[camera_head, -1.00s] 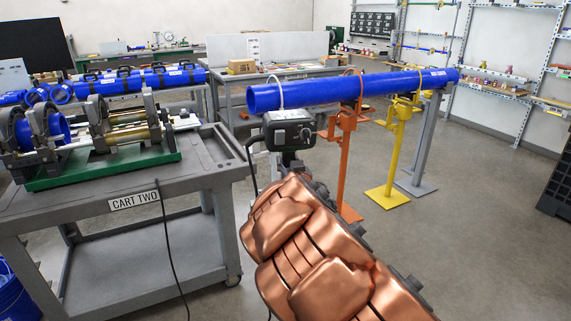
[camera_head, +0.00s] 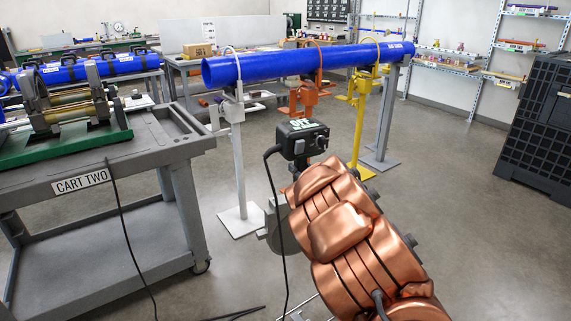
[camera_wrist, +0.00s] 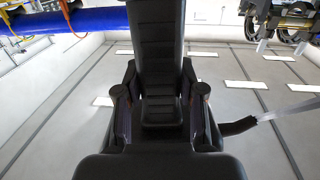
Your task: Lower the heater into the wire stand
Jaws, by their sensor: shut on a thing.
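The heater's black control box (camera_head: 303,138), with its black cord, shows just beyond my copper-coloured arm in the head view. A grey plate-like part (camera_head: 272,230) shows below it, partly hidden by my arm. In the wrist view my gripper (camera_wrist: 160,98) is shut around the heater's black ribbed handle (camera_wrist: 159,45), one finger on each side. The heater hangs in the air, lower than the blue pipe. Thin pale wires at the bottom edge of the head view, perhaps the wire stand (camera_head: 308,303), are mostly hidden behind my arm.
The grey cart labelled CART TWO (camera_head: 82,182) stands at left with a fusion machine on it. A long blue pipe (camera_head: 300,65) lies across white, orange and yellow stands behind the heater. A black crate (camera_head: 545,125) stands at right. Floor between is open.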

